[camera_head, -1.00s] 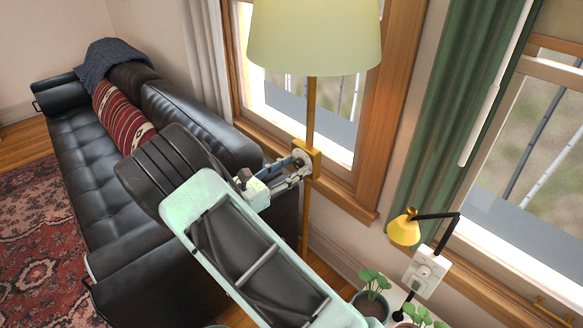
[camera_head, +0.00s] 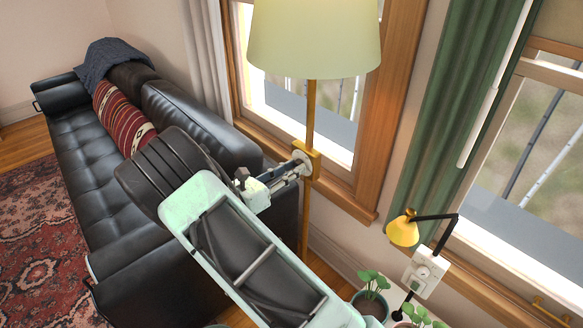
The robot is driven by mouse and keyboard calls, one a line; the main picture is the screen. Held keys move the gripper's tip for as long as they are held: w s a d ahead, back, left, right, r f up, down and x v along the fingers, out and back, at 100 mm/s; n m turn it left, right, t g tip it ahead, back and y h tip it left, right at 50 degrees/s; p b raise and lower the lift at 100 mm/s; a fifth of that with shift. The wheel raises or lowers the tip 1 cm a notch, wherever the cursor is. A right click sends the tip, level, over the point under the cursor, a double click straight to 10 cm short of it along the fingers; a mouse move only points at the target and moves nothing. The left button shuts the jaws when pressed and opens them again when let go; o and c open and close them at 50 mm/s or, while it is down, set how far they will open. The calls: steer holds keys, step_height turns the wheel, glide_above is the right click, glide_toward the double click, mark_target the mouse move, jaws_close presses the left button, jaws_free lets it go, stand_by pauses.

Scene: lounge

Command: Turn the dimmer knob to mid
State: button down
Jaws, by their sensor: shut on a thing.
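A floor lamp with a pale shade (camera_head: 313,38) stands on a brass pole (camera_head: 311,112) in front of the window. A square brass box (camera_head: 315,158) sits on the pole. A pale round dimmer knob (camera_head: 302,157) faces left from this box. My gripper (camera_head: 299,167) reaches it from the lower left and is shut on the knob. The fingers hide part of the knob, and I cannot read any mark or setting on it. The shade looks lit.
A black sofa (camera_head: 85,170) with a striped cushion (camera_head: 121,116) stands at left. A green curtain (camera_head: 440,120) hangs at right.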

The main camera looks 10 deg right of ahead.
steer(key=n+p, duration=0.5)
steer(key=n, duration=0.7)
steer(key=shift+r, duration=0.1)
steer(key=shift+n, duration=0.3)
stand_by(0.3)
steer(key=c, duration=1.7)
jaws_free()
steer(key=shift+o, duration=0.2)
steer(key=shift+a, duration=0.1)
steer(key=v, duration=1.2)
